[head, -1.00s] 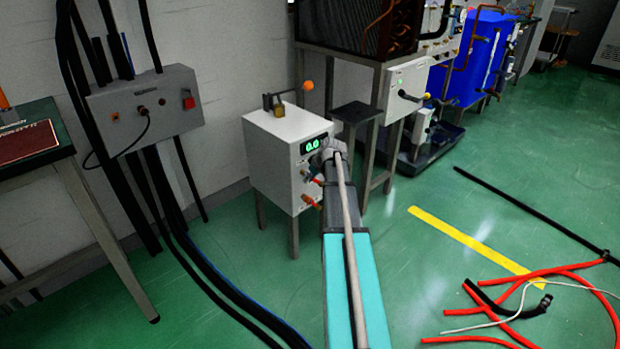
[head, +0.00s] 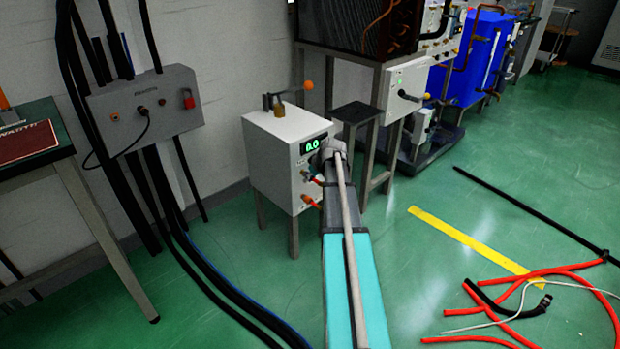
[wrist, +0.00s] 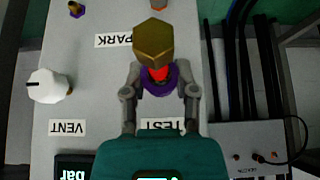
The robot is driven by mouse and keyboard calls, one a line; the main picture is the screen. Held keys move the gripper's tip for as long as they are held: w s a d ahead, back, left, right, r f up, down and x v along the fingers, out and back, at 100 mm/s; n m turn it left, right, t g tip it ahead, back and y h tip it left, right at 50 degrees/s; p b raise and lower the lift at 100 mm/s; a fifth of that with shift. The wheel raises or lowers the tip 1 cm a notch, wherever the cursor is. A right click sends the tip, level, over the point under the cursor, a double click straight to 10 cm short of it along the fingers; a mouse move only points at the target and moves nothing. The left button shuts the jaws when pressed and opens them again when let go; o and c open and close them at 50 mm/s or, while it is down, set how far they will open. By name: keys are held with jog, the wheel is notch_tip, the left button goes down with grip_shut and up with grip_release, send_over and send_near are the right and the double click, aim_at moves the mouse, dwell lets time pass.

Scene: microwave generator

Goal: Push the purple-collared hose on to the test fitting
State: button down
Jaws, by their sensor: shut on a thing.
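A white test box (head: 275,155) with a green 0.0 display stands on legs by the wall. My gripper (wrist: 160,92) is at its front; the arm hides much of that side in the head view. In the wrist view its two fingers are closed around a purple collar (wrist: 174,77). A red-orange piece (wrist: 159,73) shows at the collar, and a brass hex piece (wrist: 153,43) stands directly against it. A TEST label (wrist: 162,125) lies beneath the fingers. I cannot tell how far the hose and the test fitting overlap.
In the wrist view a white knob (wrist: 48,86) sits at left near the VENT label (wrist: 67,127). A PARK label (wrist: 121,40) lies above. The grey wall box (head: 147,110) and black cables are left of the test box. Red hoses (head: 530,290) lie on the floor at right.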

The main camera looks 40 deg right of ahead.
jog(key=shift+w, duration=0.55)
jog(key=shift+c, duration=1.5)
grip_release()
jog(key=shift+s, duration=0.2)
